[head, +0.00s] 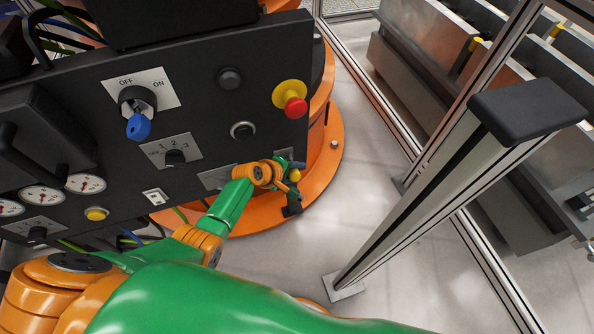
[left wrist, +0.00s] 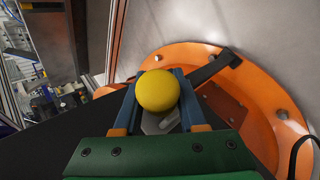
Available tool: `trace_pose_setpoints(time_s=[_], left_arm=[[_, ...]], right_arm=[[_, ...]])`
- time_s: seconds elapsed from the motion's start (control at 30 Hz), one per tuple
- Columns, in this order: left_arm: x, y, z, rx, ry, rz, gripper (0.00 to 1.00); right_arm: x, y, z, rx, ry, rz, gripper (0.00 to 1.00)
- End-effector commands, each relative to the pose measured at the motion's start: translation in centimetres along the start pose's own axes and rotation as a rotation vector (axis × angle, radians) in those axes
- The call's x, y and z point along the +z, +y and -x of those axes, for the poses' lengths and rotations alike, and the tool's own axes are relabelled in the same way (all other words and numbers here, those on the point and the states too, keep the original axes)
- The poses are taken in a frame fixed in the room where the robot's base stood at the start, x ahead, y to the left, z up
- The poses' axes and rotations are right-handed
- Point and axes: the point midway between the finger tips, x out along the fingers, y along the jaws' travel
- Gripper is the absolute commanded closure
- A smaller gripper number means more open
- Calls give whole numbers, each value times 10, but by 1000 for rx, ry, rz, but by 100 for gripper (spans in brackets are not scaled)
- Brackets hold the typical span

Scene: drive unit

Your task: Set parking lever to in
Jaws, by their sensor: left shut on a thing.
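The parking lever appears to be the yellow ball knob (left wrist: 157,91) on a grey metal stem (left wrist: 160,122) at the panel's lower right corner. In the head view a small part of the yellow knob (head: 295,175) shows beside my gripper. My left gripper (head: 291,168) is shut on this knob, with one blue finger on each side of it in the left wrist view. The lever's base and plate are mostly hidden by the gripper, so its set position cannot be read. My right gripper is not in view.
The black panel (head: 205,100) carries an OFF/ON switch with a blue tag (head: 138,126), a 1-2-3 selector (head: 174,157) and a red emergency stop (head: 295,107). A black bracket (left wrist: 214,68) juts out near the orange round base (left wrist: 265,105). A metal post (head: 430,185) stands right, with open floor between.

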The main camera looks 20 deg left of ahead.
Motion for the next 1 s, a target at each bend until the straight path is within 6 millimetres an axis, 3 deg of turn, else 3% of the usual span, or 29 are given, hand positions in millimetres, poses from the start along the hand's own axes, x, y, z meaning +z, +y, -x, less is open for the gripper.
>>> trace_pose_setpoints(time_s=[0.67, 0.7, 0.77, 0.8, 1.0], left_arm=[[-1, 3, 2, -29, -33, 36, 100], [-1, 3, 2, -28, -32, 36, 51], [-1, 3, 2, -28, -32, 36, 35], [-1, 3, 2, -28, -32, 35, 30], [-1, 3, 2, -28, -31, 34, 30]], right_arm=[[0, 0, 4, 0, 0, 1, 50], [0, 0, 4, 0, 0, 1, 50], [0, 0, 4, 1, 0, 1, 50], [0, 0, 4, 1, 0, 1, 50], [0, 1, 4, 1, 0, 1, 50]])
